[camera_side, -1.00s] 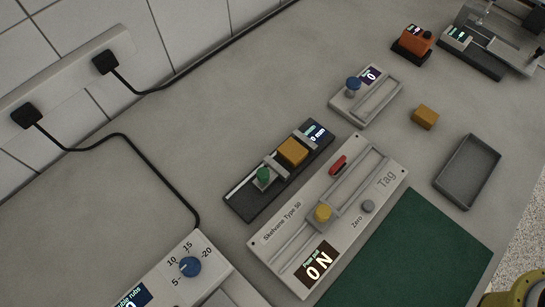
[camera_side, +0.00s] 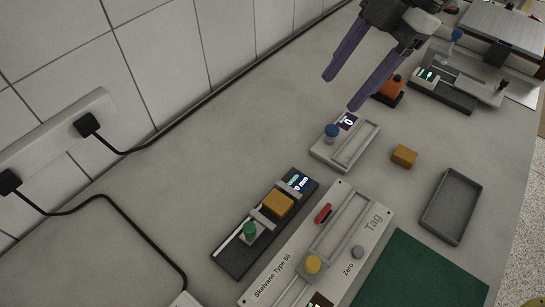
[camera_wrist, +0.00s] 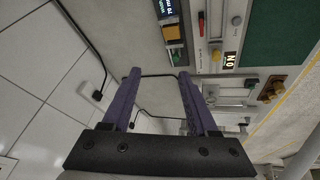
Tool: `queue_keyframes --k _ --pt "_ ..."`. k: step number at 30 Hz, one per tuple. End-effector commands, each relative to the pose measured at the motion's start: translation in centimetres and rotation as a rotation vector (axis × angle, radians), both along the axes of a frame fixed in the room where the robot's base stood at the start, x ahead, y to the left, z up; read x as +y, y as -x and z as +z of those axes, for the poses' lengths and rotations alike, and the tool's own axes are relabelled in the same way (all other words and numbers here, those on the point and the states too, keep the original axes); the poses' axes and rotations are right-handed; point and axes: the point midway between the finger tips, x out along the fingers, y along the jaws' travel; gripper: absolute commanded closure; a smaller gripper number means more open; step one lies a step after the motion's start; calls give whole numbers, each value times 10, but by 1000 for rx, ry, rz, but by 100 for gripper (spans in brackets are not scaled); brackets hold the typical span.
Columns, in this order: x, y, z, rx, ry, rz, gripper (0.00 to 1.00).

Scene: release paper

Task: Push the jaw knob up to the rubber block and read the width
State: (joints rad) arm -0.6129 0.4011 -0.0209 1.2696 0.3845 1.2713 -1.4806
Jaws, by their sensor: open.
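The dark gauge (camera_side: 233,260) lies on the bench in the side view, with a green jaw knob (camera_side: 250,229) on its sliding jaw. An orange-tan block (camera_side: 278,204), apparently the rubber block, sits between its two grey jaws. I cannot tell whether the sliding jaw touches it. The lit width display (camera_side: 299,182) ends in "mm", but its number is not clear. My gripper (camera_side: 341,91) is open and empty, its purple fingers above the bench, well beyond the gauge toward the top. In the wrist view the block (camera_wrist: 171,32) shows beyond the fingertips.
A grey panel (camera_side: 374,245) with yellow knob and red lever lies beside the gauge. A blue-knobbed device (camera_side: 352,153), a loose tan block (camera_side: 404,156), an empty grey tray (camera_side: 430,216) and a green mat (camera_side: 420,275) are to the right. Bench left of the gauge is clear.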

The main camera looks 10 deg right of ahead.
Motion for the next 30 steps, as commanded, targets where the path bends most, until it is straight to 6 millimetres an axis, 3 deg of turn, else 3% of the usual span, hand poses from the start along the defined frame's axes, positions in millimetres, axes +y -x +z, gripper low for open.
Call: queue_keyframes --k 1,3,6,9,17,30 --pt "28 5 -20 27 10 50 40" --pt "56 12 -43 56 22 96 40" --pt "85 26 -75 92 51 150 40" --pt "100 42 -101 125 83 188 40" --pt "112 57 -121 137 95 214 40" --pt "137 76 -197 137 96 213 40"
